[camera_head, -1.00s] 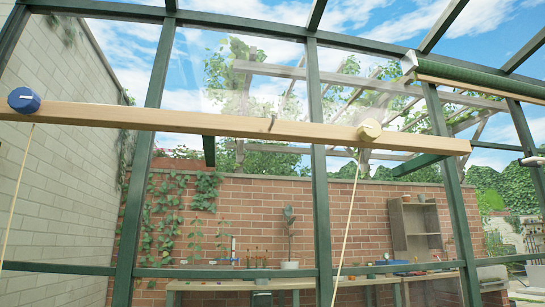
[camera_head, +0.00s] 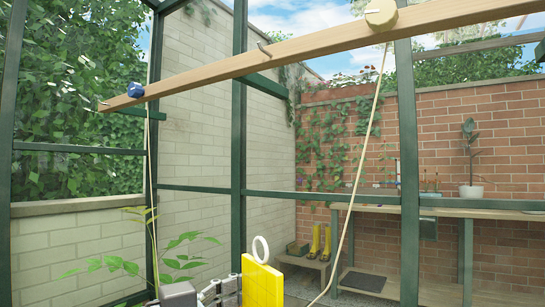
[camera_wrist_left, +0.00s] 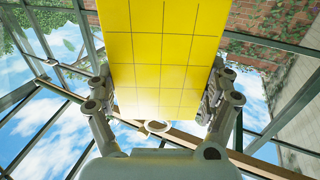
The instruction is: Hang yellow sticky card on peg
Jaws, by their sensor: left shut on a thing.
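The yellow sticky card (camera_head: 262,285) has a grid of lines and a white ring (camera_head: 260,249) at its top. It stands roughly upright at the bottom of the head view. My left gripper (camera_head: 228,290) is shut on it, partly cut off by the frame edge. A small peg (camera_head: 264,47) sticks out of the wooden beam (camera_head: 330,43), well above the card in the head view. The ring is apart from the peg. My right gripper is not seen.
The beam carries a blue knob (camera_head: 136,90) and a cream round knob (camera_head: 381,14), each with a cord hanging down. A leafy plant (camera_head: 170,262) stands at lower left. A potting bench (camera_head: 450,213) and yellow boots (camera_head: 320,242) are farther back.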

